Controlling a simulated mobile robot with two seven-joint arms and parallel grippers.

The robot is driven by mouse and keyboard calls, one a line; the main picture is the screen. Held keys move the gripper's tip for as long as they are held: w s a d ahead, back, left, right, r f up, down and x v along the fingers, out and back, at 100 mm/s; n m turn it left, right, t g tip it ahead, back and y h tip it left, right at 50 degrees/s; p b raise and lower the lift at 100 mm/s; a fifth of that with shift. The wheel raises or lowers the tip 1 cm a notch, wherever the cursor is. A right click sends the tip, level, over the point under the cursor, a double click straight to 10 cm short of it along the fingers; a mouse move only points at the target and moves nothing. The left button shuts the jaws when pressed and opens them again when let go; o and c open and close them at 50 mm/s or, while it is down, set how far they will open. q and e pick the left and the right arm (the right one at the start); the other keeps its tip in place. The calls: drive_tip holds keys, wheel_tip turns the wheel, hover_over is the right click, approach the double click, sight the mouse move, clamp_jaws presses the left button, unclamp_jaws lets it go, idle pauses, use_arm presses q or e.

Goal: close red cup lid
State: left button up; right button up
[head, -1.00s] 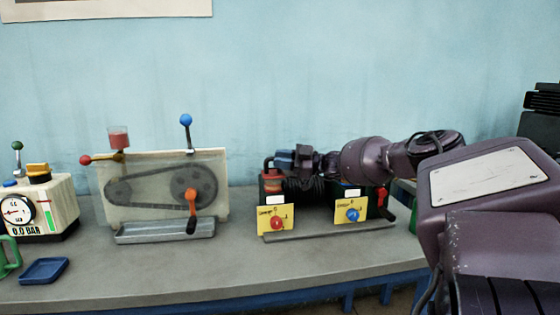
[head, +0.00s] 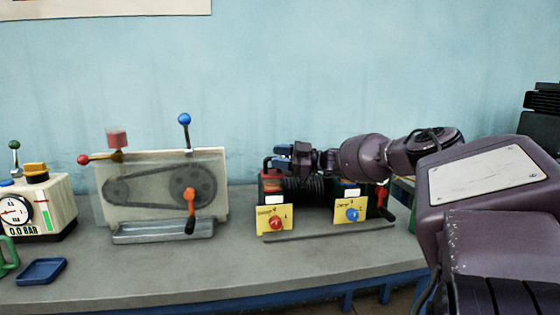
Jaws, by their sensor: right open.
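A red cup (head: 117,138) stands on top of the belt-drive panel (head: 150,212) at the left of the bench. It looks like a small translucent reddish cup; whether its lid is open or shut is too small to tell. A lever with a red ball (head: 83,160) sticks out to the left just below it. My right gripper (head: 283,157) is open and empty, above the left end of the winch unit, well to the right of the cup. My left gripper is out of view.
The panel also has a blue-ball lever (head: 185,119) and an orange crank handle (head: 191,202). The winch unit (head: 320,190) has two yellow plates. A gauge box (head: 40,208) and blue tray (head: 42,271) are at left. The bench front (head: 200,270) is clear.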

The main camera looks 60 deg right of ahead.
wheel_tip(320, 180, up, 19)
drive_tip(key=p, duration=0.1)
idle(0.3)
drive_tip(key=shift+c, duration=0.2)
